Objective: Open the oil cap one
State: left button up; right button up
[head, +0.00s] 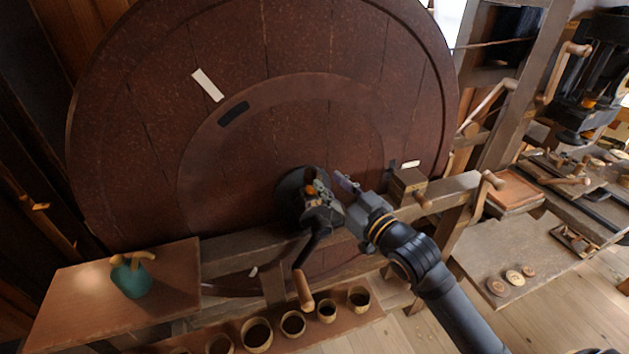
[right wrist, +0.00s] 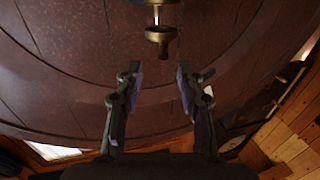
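A large dark red wooden wheel (head: 300,60) fills the head view. Its black hub (head: 290,200) carries small brass-coloured fittings (head: 311,190). In the right wrist view a brass fitting with a flared lower end (right wrist: 160,36) shows at the top centre; it may be the oil cap, but I cannot tell for sure. My right gripper (head: 343,186) is just right of the hub fittings in the head view. In the wrist view my right gripper (right wrist: 160,80) is open, its two fingers apart with nothing between them, below the brass fitting. My left gripper is not in view.
A crank with a wooden handle (head: 303,290) hangs below the hub. A wooden block (head: 407,187) sits on the beam at right. Several round cups (head: 257,334) stand on a low shelf. A teal pot (head: 130,279) stands on a side table (head: 75,300) at left.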

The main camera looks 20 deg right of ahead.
aim_at(316, 172)
jog(key=x, duration=0.5)
jog(key=shift+w+a+r+p, duration=0.25)
jog(key=shift+w+a+p, duration=0.05)
jog(key=shift+w+p, duration=0.05)
jog(key=shift+w+a+f, duration=0.1)
jog(key=shift+w+a, duration=0.05)
jog(key=shift+w, duration=0.2)
grip_shut()
